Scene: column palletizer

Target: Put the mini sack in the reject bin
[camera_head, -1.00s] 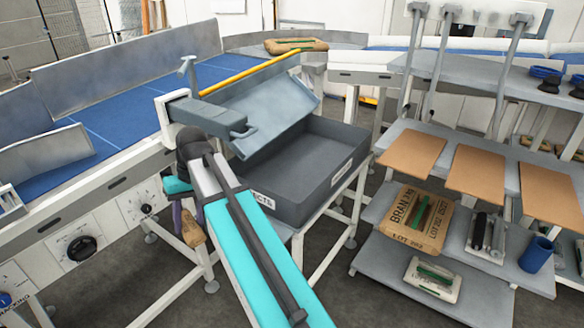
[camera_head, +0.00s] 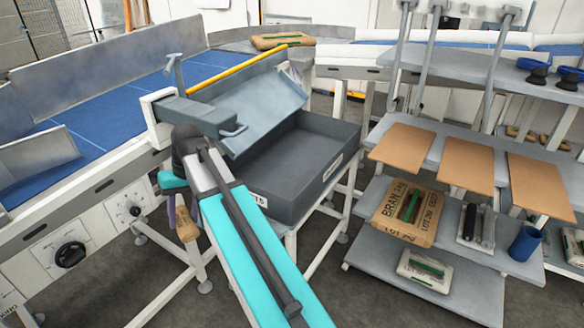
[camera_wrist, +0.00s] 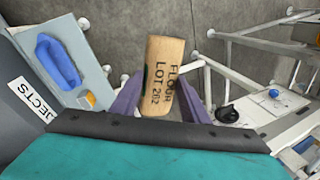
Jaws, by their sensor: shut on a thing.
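The mini sack (camera_wrist: 163,78) is a small tan paper sack printed "FLOUR LOT 262" in the wrist view. My gripper (camera_wrist: 158,100) is shut on it, with a purple finger on each side. In the head view the sack (camera_head: 187,229) hangs below my wrist, left of the reject bin and outside it, in front of the conveyor's side. The reject bin (camera_head: 283,207) is a dark grey open box on a white stand, and its visible floor looks empty. Its wall with part of the "REJECTS" label shows at the left of the wrist view (camera_wrist: 14,118).
A tilted grey chute plate (camera_head: 262,108) overhangs the bin's back left. The blue conveyor (camera_head: 110,122) with control knobs is on the left. A brown sack (camera_head: 282,41) lies at the back. Shelves on the right hold a bran sack (camera_head: 408,212) and a white pack (camera_head: 425,271).

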